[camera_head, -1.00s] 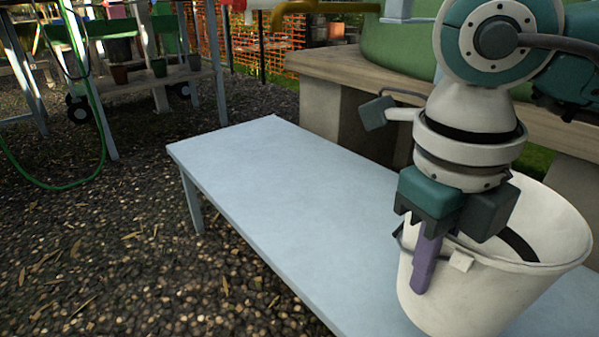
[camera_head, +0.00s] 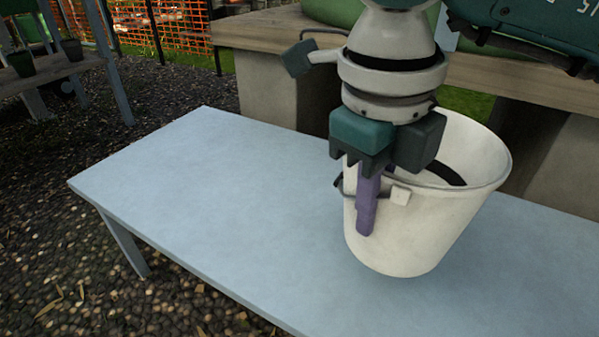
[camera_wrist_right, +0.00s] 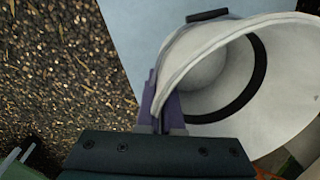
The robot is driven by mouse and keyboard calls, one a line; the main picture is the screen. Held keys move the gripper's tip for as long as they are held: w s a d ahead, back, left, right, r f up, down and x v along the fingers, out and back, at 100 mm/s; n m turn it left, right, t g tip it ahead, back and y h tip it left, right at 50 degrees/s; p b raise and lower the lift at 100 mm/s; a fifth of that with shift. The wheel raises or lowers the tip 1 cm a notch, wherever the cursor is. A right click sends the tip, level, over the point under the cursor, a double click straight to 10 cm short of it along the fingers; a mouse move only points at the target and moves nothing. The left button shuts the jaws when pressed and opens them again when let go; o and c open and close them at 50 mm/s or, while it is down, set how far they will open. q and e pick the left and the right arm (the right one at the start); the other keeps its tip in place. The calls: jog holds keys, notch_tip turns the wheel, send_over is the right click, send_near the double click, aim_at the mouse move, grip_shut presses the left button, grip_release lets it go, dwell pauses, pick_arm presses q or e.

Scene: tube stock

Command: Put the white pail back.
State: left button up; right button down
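The white pail (camera_head: 420,225) is at the pale blue table (camera_head: 200,180), its mouth up and slightly tilted. I cannot tell whether its bottom touches the tabletop or hangs just above it. My right gripper (camera_head: 368,200) points down at the pail's near left rim. One purple finger lies outside the wall; the other is hidden behind the rim in the head view. In the right wrist view the fingers (camera_wrist_right: 161,112) close on the rim of the pail (camera_wrist_right: 200,60), with its dark inner band showing. My left gripper is in neither view.
The left part of the table is bare. A stone-and-wood ledge (camera_head: 262,45) stands close behind it. Gravel (camera_head: 60,270) covers the ground at left. Small pots (camera_head: 22,62) stand on a shelf, and orange netting (camera_head: 180,25) is at the back.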

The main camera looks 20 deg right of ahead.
notch_tip(320, 180, down, 7)
jog(key=b, duration=0.3)
jog(key=shift+r, duration=0.1)
jog(key=c, duration=1.5)
grip_release()
jog(key=shift+f, duration=0.2)
jog(key=o, duration=0.4)
jog(key=shift+r, duration=0.1)
